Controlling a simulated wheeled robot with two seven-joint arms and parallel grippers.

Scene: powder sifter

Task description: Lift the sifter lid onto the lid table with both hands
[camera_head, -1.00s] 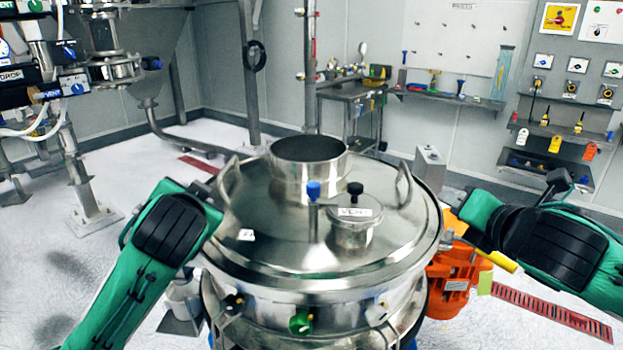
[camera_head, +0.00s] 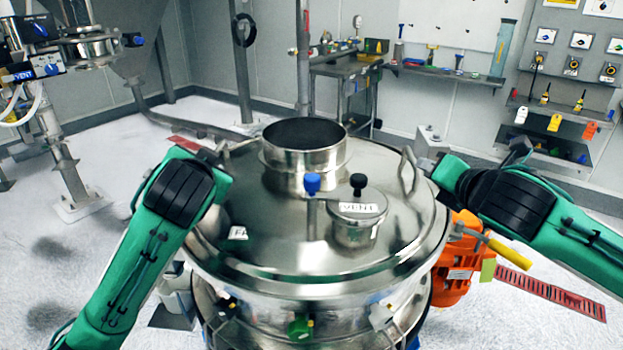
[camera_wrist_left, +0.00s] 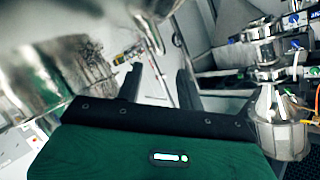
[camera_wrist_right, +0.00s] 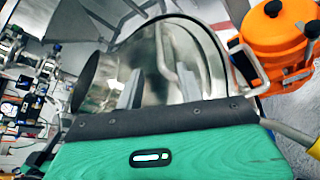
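The sifter lid (camera_head: 275,225) is a shiny steel dome seated on the sifter body (camera_head: 345,310). It has a raised open collar and a vent port. Its right loop handle (camera_head: 408,170) stands up beside my right gripper (camera_head: 426,163). In the right wrist view this handle (camera_wrist_right: 165,55) shows between the two spread fingers, which look clear of it. My left gripper (camera_head: 212,155) is at the lid's left side and hides most of the left handle in the head view. Its fingers (camera_wrist_left: 168,65) are apart in the left wrist view. I cannot make out a lid table.
An orange motor (camera_head: 460,260) with a yellow bar sits at the sifter's right side, below my right arm. A workbench (camera_head: 345,70) and wall shelf stand at the back. Steel pipework (camera_head: 85,50) is at the upper left. Floor is free at left.

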